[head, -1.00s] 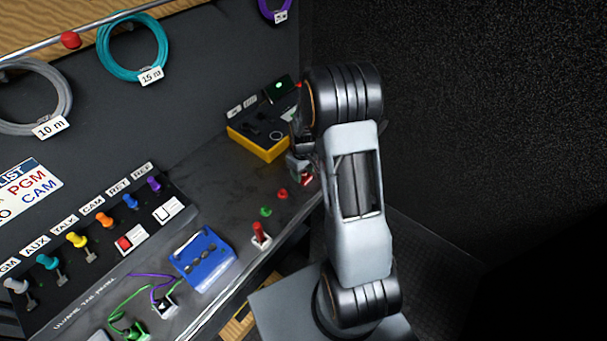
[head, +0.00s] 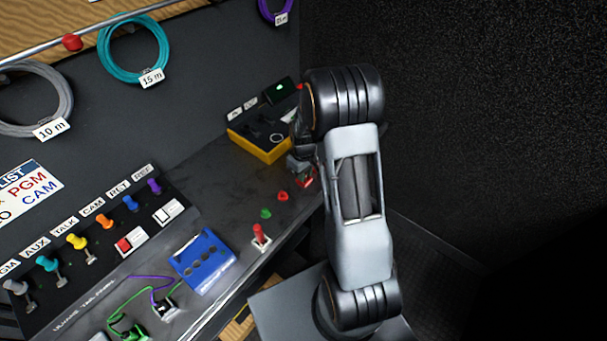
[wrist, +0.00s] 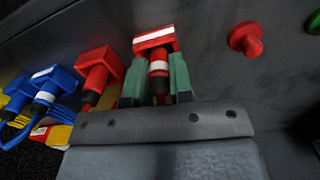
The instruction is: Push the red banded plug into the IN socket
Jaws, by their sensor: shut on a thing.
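The red banded plug (wrist: 158,66) is in the wrist view, between the two green fingers of my gripper (wrist: 156,82). It has a red sleeve with a white band, and a red block with a white stripe at its far end. My gripper is shut on it. In the head view my gripper (head: 301,168) is low over the right end of the bench, partly hidden by my arm, with a bit of red at its tip. I cannot make out the IN socket; the small labels on the yellow-sided box are unreadable. Whether the plug touches a socket is not clear.
An unbanded red plug (wrist: 97,68) stands close left of my gripper in the wrist view, with blue plugs (wrist: 50,85) beyond. A red knob (wrist: 245,39) is at right. In the head view, the yellow-sided box (head: 262,143) is behind my gripper and a blue box (head: 207,262) is nearer.

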